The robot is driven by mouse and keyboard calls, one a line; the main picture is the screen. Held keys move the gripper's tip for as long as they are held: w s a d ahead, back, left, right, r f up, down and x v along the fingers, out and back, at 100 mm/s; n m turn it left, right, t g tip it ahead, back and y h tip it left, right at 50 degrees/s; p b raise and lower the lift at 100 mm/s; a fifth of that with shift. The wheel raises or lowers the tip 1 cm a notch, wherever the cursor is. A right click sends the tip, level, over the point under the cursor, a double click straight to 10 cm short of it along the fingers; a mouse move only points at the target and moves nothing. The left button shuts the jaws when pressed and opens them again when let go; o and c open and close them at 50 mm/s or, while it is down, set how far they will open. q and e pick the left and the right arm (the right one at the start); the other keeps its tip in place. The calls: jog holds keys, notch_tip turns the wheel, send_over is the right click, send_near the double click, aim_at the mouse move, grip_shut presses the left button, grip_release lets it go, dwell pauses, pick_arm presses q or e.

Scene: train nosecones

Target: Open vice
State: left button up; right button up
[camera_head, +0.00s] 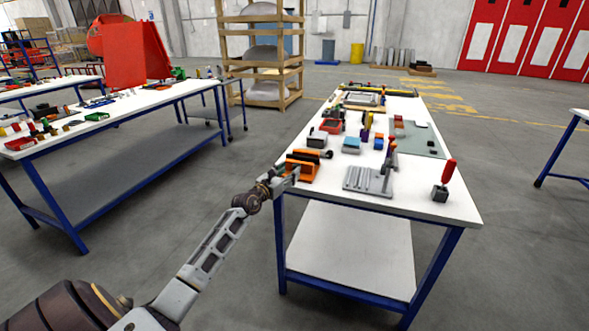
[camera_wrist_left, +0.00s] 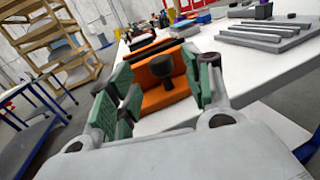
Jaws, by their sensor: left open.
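The vice is an orange block (camera_head: 304,169) with black parts, at the near left corner of the white table. In the left wrist view the orange vice (camera_wrist_left: 152,100) lies straight ahead, with a dark round-ended handle (camera_wrist_left: 163,68) facing me. My left gripper (camera_head: 285,175) reaches in from the left to the vice's near side. In the left wrist view its green-padded fingers (camera_wrist_left: 164,82) are open, one on each side of the handle. I cannot tell whether either finger touches it. My right gripper is not in view.
The white table (camera_head: 437,208) also bears a grey slotted plate (camera_head: 367,181), a red-handled tool on a dark block (camera_head: 443,185) and several small parts. A second workbench (camera_head: 130,108) stands to the left. Grey floor lies open between the tables.

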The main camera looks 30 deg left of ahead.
aim_at(294, 167)
pick_arm(q)
jog(key=shift+w, duration=0.7)
jog(key=shift+w+b, duration=0.4)
jog(key=shift+w, duration=1.15)
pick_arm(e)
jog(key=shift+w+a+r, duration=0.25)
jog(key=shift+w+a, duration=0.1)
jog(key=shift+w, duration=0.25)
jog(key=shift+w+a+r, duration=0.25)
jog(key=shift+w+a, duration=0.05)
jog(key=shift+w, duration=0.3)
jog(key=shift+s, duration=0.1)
pick_arm(q)
jog(key=c, duration=1)
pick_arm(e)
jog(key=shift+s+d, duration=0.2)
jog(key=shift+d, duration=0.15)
